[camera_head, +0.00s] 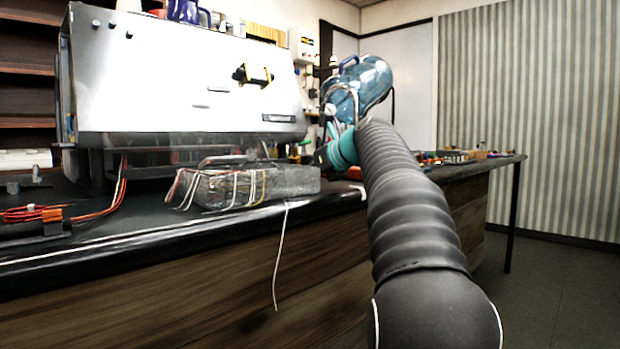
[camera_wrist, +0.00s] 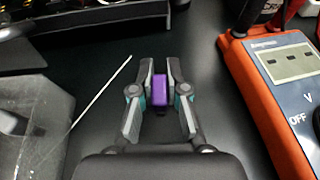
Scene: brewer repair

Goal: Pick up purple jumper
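The purple jumper (camera_wrist: 158,90) is a small purple block in the wrist view. It sits between the two fingertips of my gripper (camera_wrist: 159,78). The fingers lean inward and the jumper fills the narrow gap between them, so my gripper looks shut on it. Whether the jumper is clear of the black bench top below cannot be told. In the head view my arm reaches over the bench and largely hides the gripper and the jumper.
An orange multimeter (camera_wrist: 280,90) lies close at the right in the wrist view. A thin white wire (camera_wrist: 98,92) and a clear block (camera_wrist: 35,125) are at the left. In the head view a large metal brewer (camera_head: 180,80) stands on the dark bench (camera_head: 130,250).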

